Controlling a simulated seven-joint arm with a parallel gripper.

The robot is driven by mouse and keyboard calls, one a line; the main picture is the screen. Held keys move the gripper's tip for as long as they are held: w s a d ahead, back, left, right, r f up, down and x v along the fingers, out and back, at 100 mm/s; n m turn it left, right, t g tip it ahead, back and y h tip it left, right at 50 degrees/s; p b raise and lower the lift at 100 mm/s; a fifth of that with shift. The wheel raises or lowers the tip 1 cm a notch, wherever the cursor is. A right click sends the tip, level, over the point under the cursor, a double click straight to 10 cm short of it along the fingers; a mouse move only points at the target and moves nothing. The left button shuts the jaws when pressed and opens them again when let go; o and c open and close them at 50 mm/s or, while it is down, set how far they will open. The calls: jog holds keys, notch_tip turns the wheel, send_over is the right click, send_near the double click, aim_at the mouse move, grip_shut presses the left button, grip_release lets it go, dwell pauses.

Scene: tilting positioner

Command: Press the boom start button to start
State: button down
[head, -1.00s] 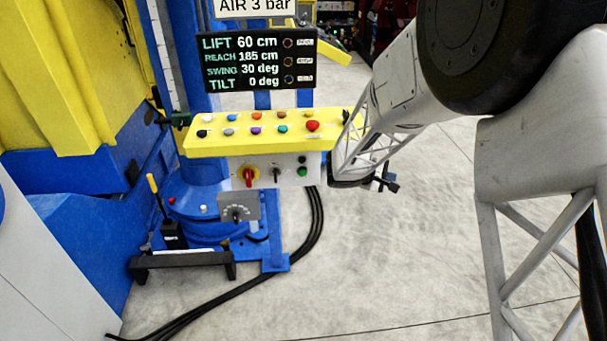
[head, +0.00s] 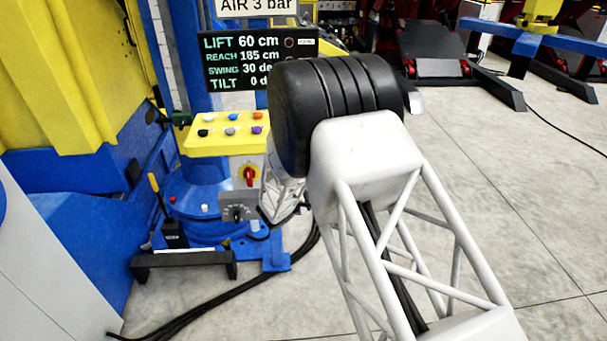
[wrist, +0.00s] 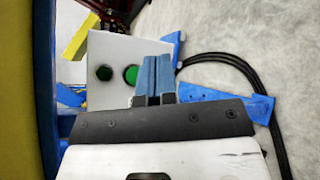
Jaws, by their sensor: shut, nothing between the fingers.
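I cannot read any label, so I cannot tell for sure which is the boom start button. My gripper (wrist: 156,58) is shut and empty, its two blue fingers side by side. The fingers overlap the panel's right part, just right of the bright green button; I cannot tell whether they touch the panel. In the head view, my arm hides both green buttons and the fingers.
A display (head: 225,65) stands above. Black cables (head: 215,298) run along the floor. Open grey floor (head: 480,180) lies to the right.

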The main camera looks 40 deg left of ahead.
jog(key=shift+s+a+f, duration=0.25)
jog(key=shift+a, duration=0.15)
jog(key=shift+w+a, duration=0.1)
jog(key=w+a, duration=0.6)
dwell(0.8)
jog(key=shift+w+a, duration=0.6)
jog(key=shift+w, duration=0.05)
dwell(3.5)
jog(key=shift+s+d, duration=0.1)
jog(key=shift+s, duration=0.05)
jog(key=shift+s+d, duration=0.45)
jog(key=shift+d, duration=0.1)
dwell(0.4)
jog(key=shift+s+d, duration=1.7)
jog(key=shift+s, duration=0.1)
